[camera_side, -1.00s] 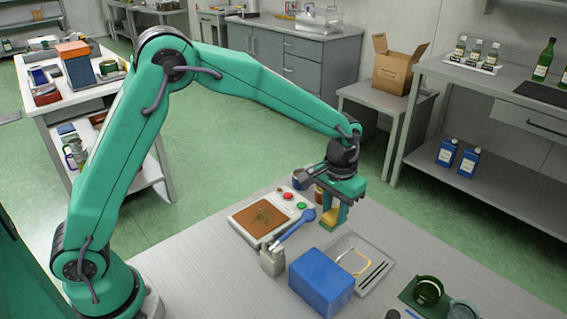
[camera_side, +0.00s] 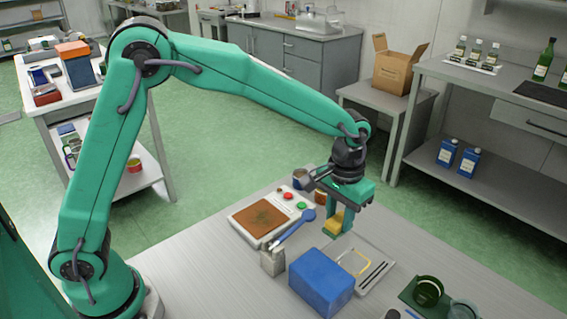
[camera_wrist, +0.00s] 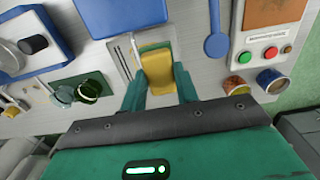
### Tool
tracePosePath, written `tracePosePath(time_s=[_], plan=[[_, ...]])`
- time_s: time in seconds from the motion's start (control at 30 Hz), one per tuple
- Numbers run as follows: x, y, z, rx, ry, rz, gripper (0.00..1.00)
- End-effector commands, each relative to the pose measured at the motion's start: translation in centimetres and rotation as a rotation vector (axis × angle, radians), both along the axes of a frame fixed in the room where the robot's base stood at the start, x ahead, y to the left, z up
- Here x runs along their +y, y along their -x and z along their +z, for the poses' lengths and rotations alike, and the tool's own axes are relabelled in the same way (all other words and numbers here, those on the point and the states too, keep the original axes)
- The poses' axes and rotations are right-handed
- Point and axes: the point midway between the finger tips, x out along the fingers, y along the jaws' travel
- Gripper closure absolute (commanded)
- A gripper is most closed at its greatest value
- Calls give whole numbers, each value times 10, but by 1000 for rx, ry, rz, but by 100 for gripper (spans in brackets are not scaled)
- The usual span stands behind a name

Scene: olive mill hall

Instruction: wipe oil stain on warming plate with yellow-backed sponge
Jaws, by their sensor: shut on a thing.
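My gripper (camera_side: 343,208) is shut on the yellow sponge (camera_side: 334,221) and holds it above the table, right of the warming plate. In the wrist view, the sponge (camera_wrist: 156,68) sits between the two green fingers (camera_wrist: 160,88), over a shallow grey tray (camera_wrist: 122,58). The warming plate (camera_side: 263,217) has a brown top in a pale housing with red and green buttons. Only a faint darker mark shows on its top. In the wrist view only a corner of the plate (camera_wrist: 277,12) shows.
A blue spoon (camera_side: 292,226) leans from a small grey holder (camera_side: 272,260) in front of the plate. A blue box (camera_side: 321,282) stands near the grey tray (camera_side: 375,255). Two small tins (camera_wrist: 270,80) stand beside the buttons. Green jar items (camera_side: 428,292) lie at right.

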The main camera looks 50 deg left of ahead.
Motion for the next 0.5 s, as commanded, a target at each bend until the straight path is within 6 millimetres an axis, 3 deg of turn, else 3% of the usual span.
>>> tracePosePath(time_s=[0.03, 0.1, 0.33, 0.5], plan=[[0, 0, 0, 0, 0, 0, 76], [0, 0, 0, 0, 0, 0, 88], [0, 0, 4, -1, 0, 0, 88], [0, -1, 21, -4, 1, 0, 88]])
